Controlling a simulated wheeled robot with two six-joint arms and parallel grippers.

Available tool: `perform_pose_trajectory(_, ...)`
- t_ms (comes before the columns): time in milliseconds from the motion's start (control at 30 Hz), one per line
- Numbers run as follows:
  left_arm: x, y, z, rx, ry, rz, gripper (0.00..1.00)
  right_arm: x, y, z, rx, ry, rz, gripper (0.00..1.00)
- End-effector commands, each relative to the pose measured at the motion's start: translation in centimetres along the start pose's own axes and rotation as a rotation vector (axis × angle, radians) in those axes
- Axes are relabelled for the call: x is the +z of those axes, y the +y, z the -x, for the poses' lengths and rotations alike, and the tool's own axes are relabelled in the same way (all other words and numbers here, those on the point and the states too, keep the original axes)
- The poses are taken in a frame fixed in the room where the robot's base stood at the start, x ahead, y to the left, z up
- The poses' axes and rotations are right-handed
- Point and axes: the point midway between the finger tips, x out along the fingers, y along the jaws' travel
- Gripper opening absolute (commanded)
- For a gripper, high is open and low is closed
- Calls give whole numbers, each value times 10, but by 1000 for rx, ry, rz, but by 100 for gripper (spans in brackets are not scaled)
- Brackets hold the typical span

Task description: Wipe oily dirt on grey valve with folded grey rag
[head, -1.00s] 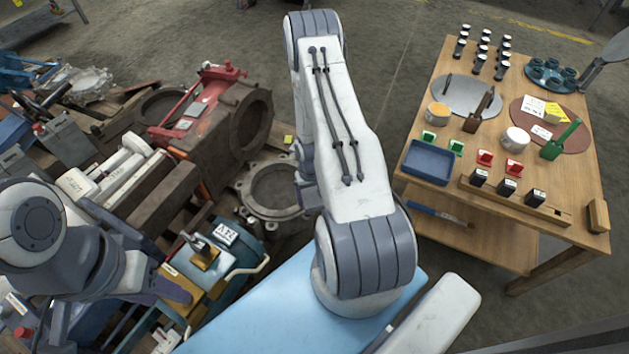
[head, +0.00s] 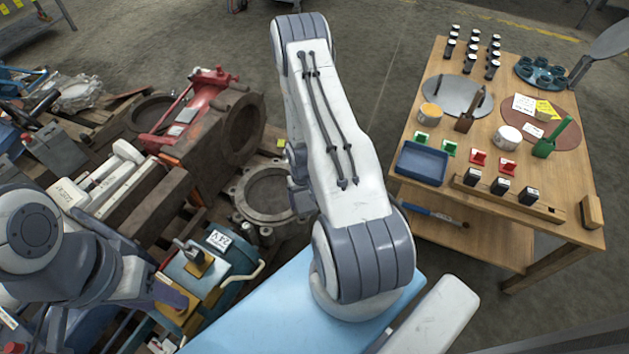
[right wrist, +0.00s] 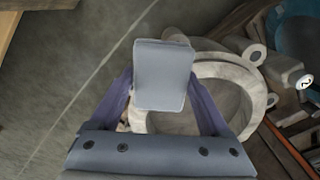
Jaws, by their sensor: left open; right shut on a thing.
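My right gripper (right wrist: 163,85) is shut on a folded grey rag (right wrist: 165,75), a flat pad with rounded corners held out between the purple fingers. A grey round metal body with a wide ring opening, apparently the grey valve (head: 243,203), lies among the parts left of my right arm. Its pale ring (right wrist: 262,98) shows behind the rag in the right wrist view; I cannot tell whether they touch. No oily dirt can be made out. My left gripper (head: 172,293) is open at lower left, partly hidden.
A blue-green machine with a white label (head: 218,240) sits near my left gripper. A rusty flanged casting (head: 243,128) and a red jack (head: 190,108) lie behind. A wooden table (head: 405,195) with jars and blocks stands right. Bare floor lies between.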

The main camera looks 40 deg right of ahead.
Motion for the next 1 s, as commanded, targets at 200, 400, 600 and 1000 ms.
perform_pose_trajectory(200,-2,2,20,0,1,0,50,0,-6,27,1,0,15,36)
perform_pose_trajectory(400,-2,3,39,0,1,0,50,-1,-10,44,1,0,20,36)
perform_pose_trajectory(600,-3,4,56,0,0,0,50,-1,-12,61,1,0,22,36)
perform_pose_trajectory(1000,-4,6,76,0,0,0,50,-1,-13,80,1,0,23,36)
